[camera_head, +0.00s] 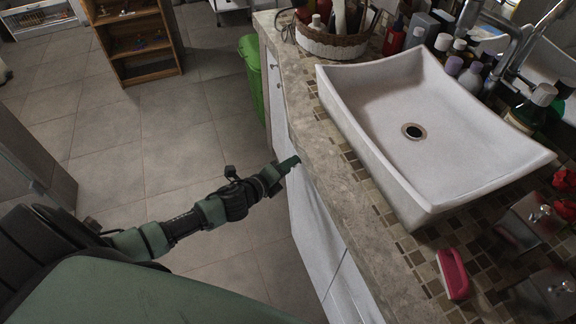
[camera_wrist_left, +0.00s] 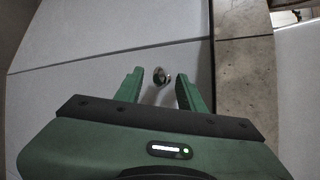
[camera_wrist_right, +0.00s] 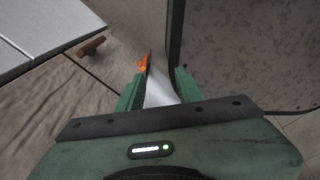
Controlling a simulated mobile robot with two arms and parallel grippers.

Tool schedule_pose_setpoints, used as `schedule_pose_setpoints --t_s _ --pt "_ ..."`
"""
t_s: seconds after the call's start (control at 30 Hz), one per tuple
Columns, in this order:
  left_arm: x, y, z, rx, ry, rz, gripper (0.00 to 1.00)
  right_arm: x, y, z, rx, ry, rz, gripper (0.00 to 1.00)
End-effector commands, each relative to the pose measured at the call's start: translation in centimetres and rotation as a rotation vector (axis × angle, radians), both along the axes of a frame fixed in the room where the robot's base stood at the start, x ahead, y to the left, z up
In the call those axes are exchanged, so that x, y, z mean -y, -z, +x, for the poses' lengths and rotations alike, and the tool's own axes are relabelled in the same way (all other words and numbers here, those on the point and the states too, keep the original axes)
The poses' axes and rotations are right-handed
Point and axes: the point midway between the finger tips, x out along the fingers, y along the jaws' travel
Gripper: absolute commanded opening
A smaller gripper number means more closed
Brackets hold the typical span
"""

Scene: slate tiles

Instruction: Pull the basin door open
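The white basin door (camera_head: 312,225) is part of the cabinet front below the counter with the white basin (camera_head: 370,130). In the left wrist view, a small round metal knob (camera_wrist_left: 161,76) stands on the white panel (camera_wrist_left: 95,92). My left gripper (camera_head: 291,163) is close to the cabinet front, just below the counter edge. Its fingers (camera_wrist_left: 158,82) are open, with the knob showing between the fingertips; I cannot tell whether they touch it. The panel looks flush with its neighbour.
The stone counter edge (camera_head: 335,175) runs above the cabinet front, close to my left gripper. A green bin (camera_head: 251,75) stands farther along the cabinet. A wooden shelf (camera_head: 140,45) stands at the back. The tiled floor (camera_head: 150,130) between is clear.

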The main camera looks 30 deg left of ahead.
Motion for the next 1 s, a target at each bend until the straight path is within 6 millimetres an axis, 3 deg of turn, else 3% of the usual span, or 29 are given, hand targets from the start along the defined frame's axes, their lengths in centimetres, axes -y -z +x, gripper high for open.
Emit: schedule_pose_setpoints --t_s 0.27,0.4,0.43,1.0 --pt "0.04 0.09 0.16 -0.001 0.001 -0.001 0.39 -0.52 -0.04 0.44 0.007 0.001 0.007 0.36" --pt "0.03 0.09 0.16 0.0 0.0 -0.001 0.03 -0.5 -0.03 0.29 0.005 0.0 0.006 0.36" --pt "0.03 0.09 0.16 -0.001 -0.001 -0.001 0.0 -0.5 -0.02 0.25 0.005 0.0 0.006 0.36" --pt "-0.01 0.11 0.13 -0.001 0.0 0.0 0.0 -0.22 0.01 -0.18 -0.003 0.001 0.003 0.36"
